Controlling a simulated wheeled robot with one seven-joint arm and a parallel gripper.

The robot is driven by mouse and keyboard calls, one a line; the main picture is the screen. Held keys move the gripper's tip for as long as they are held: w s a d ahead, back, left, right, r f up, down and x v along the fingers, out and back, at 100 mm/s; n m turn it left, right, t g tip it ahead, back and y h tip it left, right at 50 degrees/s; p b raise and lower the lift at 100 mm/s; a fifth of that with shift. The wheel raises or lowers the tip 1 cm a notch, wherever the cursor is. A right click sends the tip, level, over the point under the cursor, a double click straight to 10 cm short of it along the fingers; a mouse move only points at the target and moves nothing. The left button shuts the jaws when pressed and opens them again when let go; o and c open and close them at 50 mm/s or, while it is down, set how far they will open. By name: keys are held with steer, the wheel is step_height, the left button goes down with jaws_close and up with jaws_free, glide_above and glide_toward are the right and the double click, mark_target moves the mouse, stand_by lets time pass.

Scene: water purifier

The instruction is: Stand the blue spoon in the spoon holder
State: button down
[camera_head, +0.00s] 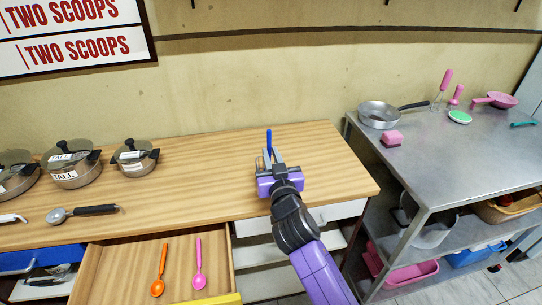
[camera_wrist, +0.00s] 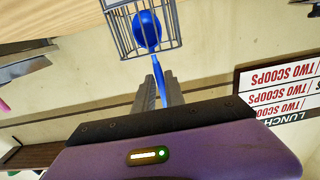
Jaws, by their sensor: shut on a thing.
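In the wrist view, my gripper (camera_wrist: 158,88) is shut on the handle of the blue spoon (camera_wrist: 147,30). The wire spoon holder (camera_wrist: 112,40) is just beyond the fingertips there. The spoon's bowl overlaps the holder's wires; I cannot tell for certain how deep inside it is. In the head view the holder is mostly hidden behind my gripper.
An open drawer (camera_head: 222,250) holds an orange spoon (camera_head: 160,268) and a pink spoon (camera_head: 198,265). Lidded pots (camera_head: 72,165) and a black-handled utensil (camera_head: 82,212) are on the left of the wooden counter (camera_head: 210,190). A metal table (camera_head: 440,160) stands at the right.

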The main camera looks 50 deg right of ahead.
steer(key=c, duration=1.3)
jaws_free()
steer(key=b+v, duration=0.1)
steer(key=v, duration=0.6)
steer(key=shift+s+a, duration=0.25)
steer(key=shift+s, duration=0.05)
